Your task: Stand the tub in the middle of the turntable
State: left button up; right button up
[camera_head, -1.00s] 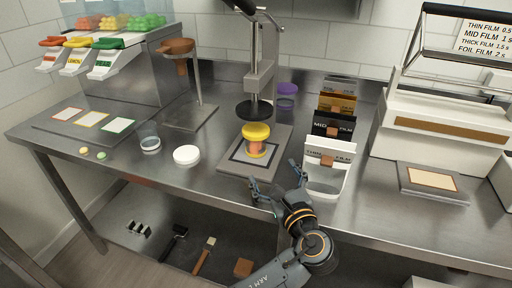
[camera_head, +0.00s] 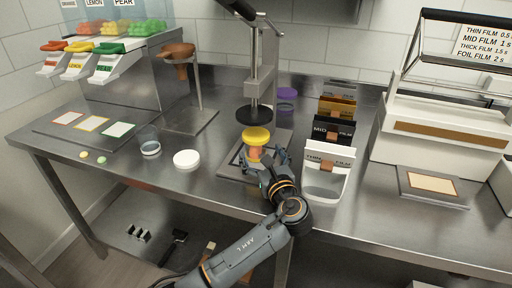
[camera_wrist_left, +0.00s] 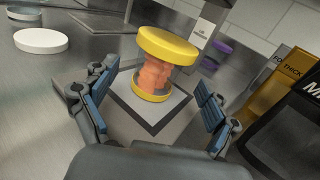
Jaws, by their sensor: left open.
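The tub (camera_head: 255,151) has a yellow lid and orange contents. It stands upright on a pale plate with a black square outline (camera_head: 229,168), under the round black head of a press. My left gripper (camera_head: 263,168) is open at the front of the plate. In the left wrist view the tub (camera_wrist_left: 155,75) stands ahead, between the lines of the two spread fingers, with a gap on each side. In the head view the gripper hides the tub's lower part. I cannot pick out a turntable for certain. My right gripper is out of view.
The press (camera_head: 261,80) rises behind the tub. Film holders (camera_head: 328,155) stand close on the right, beside my left wrist. A white disc (camera_head: 186,159) and a clear cup (camera_head: 149,141) are on the left. The bench front between them is clear.

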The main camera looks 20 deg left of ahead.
aim_at(260, 149)
pick_arm(q)
jog(key=x, duration=0.3)
jog(key=shift+w+a+r, duration=0.1)
jog(key=shift+w+a, duration=0.05)
jog(key=shift+w, duration=0.15)
jog(key=c, duration=1.7)
jog(key=shift+r, duration=0.1)
